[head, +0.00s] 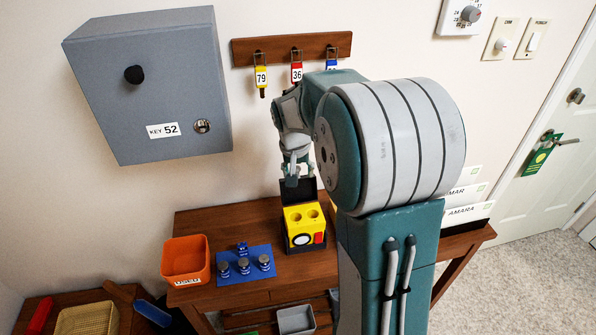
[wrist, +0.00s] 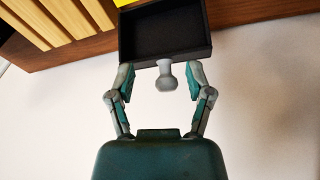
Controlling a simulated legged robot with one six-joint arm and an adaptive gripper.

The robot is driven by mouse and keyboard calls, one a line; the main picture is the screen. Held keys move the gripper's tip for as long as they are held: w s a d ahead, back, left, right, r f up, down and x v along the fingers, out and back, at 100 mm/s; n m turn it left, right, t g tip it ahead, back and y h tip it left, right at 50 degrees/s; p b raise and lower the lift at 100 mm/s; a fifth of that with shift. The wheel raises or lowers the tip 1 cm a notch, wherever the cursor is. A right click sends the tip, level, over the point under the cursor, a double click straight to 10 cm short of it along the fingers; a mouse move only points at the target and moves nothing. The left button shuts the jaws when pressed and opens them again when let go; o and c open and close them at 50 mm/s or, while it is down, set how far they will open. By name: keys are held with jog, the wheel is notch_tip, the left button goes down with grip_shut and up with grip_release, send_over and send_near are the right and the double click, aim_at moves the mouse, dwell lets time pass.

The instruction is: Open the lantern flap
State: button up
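The yellow lantern (head: 300,238) stands on the wooden table, with two round holes in its top and a white disc and red patch on its front. Its black flap (head: 291,187) stands raised at the back of the lantern. In the wrist view the flap (wrist: 168,36) appears as a shallow black tray with a pale grey knob (wrist: 166,76) at its edge. My gripper (wrist: 161,76) is open, one finger on each side of the knob, with visible gaps. In the head view my gripper (head: 294,177) is just above the flap, partly hidden.
An orange "USED" bin (head: 186,262) and a blue mat (head: 235,276) with several dark-topped pieces are left of the lantern. A grey key cabinet (head: 150,85) and a key rack (head: 338,44) hang on the wall. Name cards (head: 467,213) stand at right, partly behind my arm.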

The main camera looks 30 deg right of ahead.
notch_tip(320, 180, up, 12)
jog(key=s+a, duration=0.1)
jog(key=shift+s+a+f, duration=0.15)
jog(key=shift+s+a, duration=0.1)
jog(key=shift+a, duration=0.15)
dwell(0.4)
